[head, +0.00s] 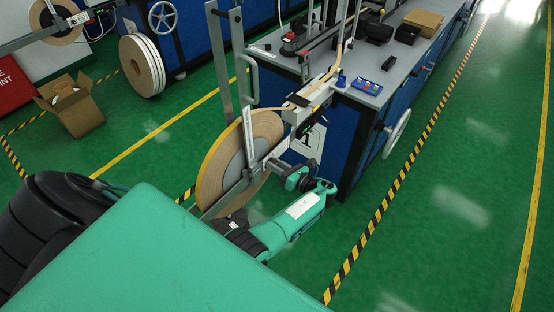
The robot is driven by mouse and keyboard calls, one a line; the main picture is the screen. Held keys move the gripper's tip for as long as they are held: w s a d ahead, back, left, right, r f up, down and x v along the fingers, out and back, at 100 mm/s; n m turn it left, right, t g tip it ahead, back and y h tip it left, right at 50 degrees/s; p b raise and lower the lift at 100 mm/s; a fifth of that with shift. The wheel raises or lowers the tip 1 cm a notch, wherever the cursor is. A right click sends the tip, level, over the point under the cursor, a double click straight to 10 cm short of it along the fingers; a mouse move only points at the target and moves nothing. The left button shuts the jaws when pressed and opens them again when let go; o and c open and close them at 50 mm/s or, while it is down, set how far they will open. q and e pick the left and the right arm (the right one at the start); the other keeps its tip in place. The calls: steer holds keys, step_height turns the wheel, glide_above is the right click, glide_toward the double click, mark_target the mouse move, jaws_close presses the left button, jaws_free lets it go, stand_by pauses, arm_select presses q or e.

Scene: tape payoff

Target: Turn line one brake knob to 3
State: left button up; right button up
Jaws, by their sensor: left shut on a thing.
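The line one payoff reel (214,172) is a large upright disc of tan tape with a yellow edge and a grey hub, carried by a grey metal frame in front of a blue machine marked 1 (310,140). My left arm passes low in front of the reel and bends back toward its hub. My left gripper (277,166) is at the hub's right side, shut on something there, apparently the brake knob. The knob and its scale are hidden by the gripper and too small to read. My right gripper is not in view.
Grey frame bars (222,75) rise beside the reel. The machine top (395,75) holds a blue button box (367,87) and a tape guide. A cardboard box (78,112) and another reel (141,65) stand at left. Green floor is clear at right.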

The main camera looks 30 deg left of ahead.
arm_select(q)
steer(key=shift+m+p, duration=0.8)
steer(key=shift+m, duration=0.4)
steer(key=o, duration=1)
steer(key=s+d, duration=0.1)
steer(key=d, duration=1.2)
steer(key=shift+d+r+b, duration=0.2)
steer(key=shift+d+b, duration=0.2)
steer(key=shift+b, duration=0.05)
